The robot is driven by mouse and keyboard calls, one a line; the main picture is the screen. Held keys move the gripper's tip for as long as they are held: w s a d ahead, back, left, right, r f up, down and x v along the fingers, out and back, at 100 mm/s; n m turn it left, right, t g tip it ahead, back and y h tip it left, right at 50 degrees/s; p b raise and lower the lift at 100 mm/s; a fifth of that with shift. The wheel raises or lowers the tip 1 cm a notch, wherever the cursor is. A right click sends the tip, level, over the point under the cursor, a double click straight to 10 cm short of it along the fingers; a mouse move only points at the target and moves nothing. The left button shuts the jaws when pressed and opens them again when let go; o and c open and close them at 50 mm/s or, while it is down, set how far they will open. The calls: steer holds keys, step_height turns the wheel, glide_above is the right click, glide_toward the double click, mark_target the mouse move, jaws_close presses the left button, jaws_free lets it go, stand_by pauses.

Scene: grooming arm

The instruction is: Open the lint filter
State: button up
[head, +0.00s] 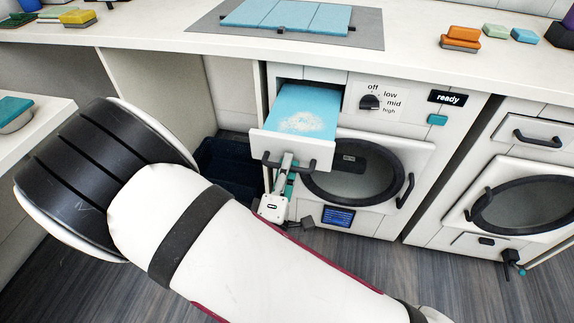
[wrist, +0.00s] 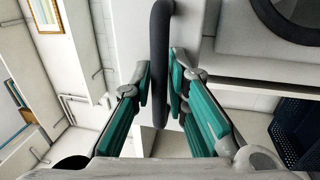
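The lint filter drawer (head: 298,148) stands pulled out from the upper left of the dryer (head: 385,160). Its light blue filter surface (head: 310,100) shows, with a patch of white lint (head: 303,122) on it. The dark bar handle (head: 314,168) runs across the drawer's white front. My gripper (head: 287,163) is at this handle. In the wrist view, the handle (wrist: 161,35) passes between the two teal-padded fingers of my gripper (wrist: 161,88). My forearm hides nothing of the filter surface.
The dryer's round door (head: 355,185) sits just right of the drawer, below a dial (head: 369,102) and a "ready" display (head: 447,98). A second machine (head: 515,190) stands to the right. A dark basket (head: 228,160) is in the recess at left. The countertop (head: 155,35) overhangs above.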

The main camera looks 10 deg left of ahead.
steer(key=shift+s, duration=0.1)
steer(key=s+f, duration=0.2)
steer(key=s, duration=0.9)
steer(key=shift+s+a+f, duration=0.15)
steer(key=shift+s+a, duration=0.05)
steer(key=shift+s, duration=0.1)
